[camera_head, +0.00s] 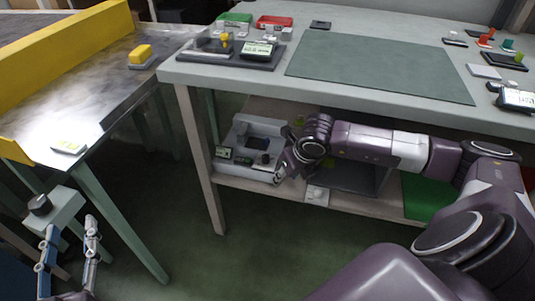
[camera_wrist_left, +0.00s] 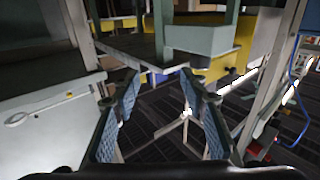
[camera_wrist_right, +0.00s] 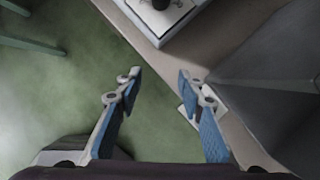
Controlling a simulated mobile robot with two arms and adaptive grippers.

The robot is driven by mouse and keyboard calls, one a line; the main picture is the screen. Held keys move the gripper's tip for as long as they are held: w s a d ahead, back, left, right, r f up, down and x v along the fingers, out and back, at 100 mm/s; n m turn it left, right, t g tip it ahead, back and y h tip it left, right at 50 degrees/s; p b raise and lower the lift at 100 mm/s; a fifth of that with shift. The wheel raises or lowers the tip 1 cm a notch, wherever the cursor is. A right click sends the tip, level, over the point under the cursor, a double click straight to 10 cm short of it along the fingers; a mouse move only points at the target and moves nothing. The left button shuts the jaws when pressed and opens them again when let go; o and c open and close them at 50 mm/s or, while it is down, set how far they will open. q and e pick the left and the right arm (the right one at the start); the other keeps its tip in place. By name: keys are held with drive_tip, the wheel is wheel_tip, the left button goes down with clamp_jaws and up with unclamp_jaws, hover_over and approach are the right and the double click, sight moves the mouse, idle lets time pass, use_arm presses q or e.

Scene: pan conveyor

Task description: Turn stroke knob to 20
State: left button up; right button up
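A black round knob (camera_head: 40,204) sits on a grey-green box (camera_head: 62,212) at the left conveyor's near corner. I cannot read any label or scale on it, nor tell for sure that it is the stroke knob. My left gripper (camera_head: 70,238) is open and empty, just below and right of this box. In the left wrist view, a grey-green box (camera_wrist_left: 200,38), apparently the same one, lies beyond the open fingers (camera_wrist_left: 165,100). My right gripper (camera_wrist_right: 155,88) is open and empty beside the workbench's lower shelf.
A white-grey machine (camera_head: 262,132) stands on the lower shelf (camera_head: 235,187) near my right gripper. A small white box (camera_head: 317,194) sits there too. The conveyor (camera_head: 100,100) has a yellow guard (camera_head: 75,45). Green floor (camera_head: 200,265) is clear between conveyor and bench.

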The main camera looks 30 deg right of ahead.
sight(266, 156)
drive_tip(key=w+b, duration=0.1)
drive_tip(key=w, duration=0.8)
drive_tip(key=shift+w+d+f, duration=0.1)
drive_tip(key=shift+d, duration=0.05)
drive_tip(key=shift+w+d+b, duration=0.1)
drive_tip(key=shift+w+b, duration=0.35)
drive_tip(key=shift+w, duration=0.75)
drive_tip(key=shift+f, duration=0.4)
use_arm(q)
drive_tip(key=s+r+t+h, duration=0.2)
drive_tip(key=r+t, duration=0.4)
drive_tip(key=r, duration=0.6)
drive_tip(key=shift+s+d+t, duration=0.25)
drive_tip(key=shift+s+t, duration=0.05)
drive_tip(key=shift+s, duration=0.6)
use_arm(e)
drive_tip(key=shift+f, duration=0.1)
use_arm(q)
drive_tip(key=shift+f, duration=0.1)
use_arm(e)
clamp_jaws()
